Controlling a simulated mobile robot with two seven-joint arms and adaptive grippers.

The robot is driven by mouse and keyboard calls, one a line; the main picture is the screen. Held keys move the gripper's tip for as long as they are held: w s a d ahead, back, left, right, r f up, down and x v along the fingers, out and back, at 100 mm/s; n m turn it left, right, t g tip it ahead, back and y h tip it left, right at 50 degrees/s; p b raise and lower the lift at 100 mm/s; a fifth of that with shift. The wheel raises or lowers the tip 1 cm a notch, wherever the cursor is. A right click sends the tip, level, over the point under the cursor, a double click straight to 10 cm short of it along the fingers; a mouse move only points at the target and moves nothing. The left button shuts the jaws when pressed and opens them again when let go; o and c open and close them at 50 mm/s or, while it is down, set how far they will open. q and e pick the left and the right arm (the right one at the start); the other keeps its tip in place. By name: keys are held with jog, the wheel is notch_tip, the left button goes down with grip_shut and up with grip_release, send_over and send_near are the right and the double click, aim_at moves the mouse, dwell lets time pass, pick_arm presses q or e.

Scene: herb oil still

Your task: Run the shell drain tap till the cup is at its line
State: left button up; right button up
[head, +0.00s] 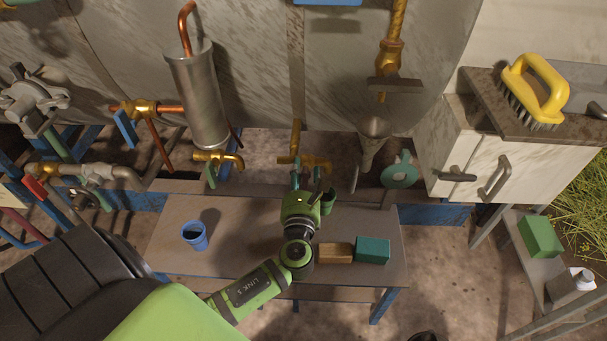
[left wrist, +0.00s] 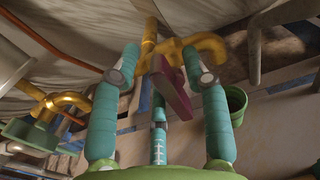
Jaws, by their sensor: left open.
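A brass tap (head: 312,160) hangs over the back edge of the bench. It also shows in the left wrist view (left wrist: 208,43), with a dark red lever (left wrist: 177,88). My left gripper (head: 306,174) is open at this tap. In the left wrist view its teal fingers (left wrist: 160,62) stand either side of the lever, which is closer to the right finger; I cannot tell whether they touch. A green cup (head: 328,200) is just right of the gripper and also shows in the left wrist view (left wrist: 237,101). Its inside level cannot be read. My right gripper is not in view.
Another brass tap (head: 217,157) with a green lever is to the left. A blue cup (head: 195,236), a brown block (head: 335,252) and a teal block (head: 373,249) are on the bench (head: 235,264). A funnel (head: 374,130) hangs at right, beside a white cabinet (head: 480,165).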

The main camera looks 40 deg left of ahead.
pick_arm(q)
jog(key=shift+c, duration=0.4)
grip_shut()
jog(key=n, duration=0.4)
jog(key=shift+s+a+f+b, duration=0.15)
jog(key=shift+s+a+b, duration=0.05)
jog(key=shift+b, duration=0.2)
jog(key=shift+o, duration=0.4)
grip_release()
jog(key=v, duration=1.2)
jog(key=shift+w+f, duration=0.1)
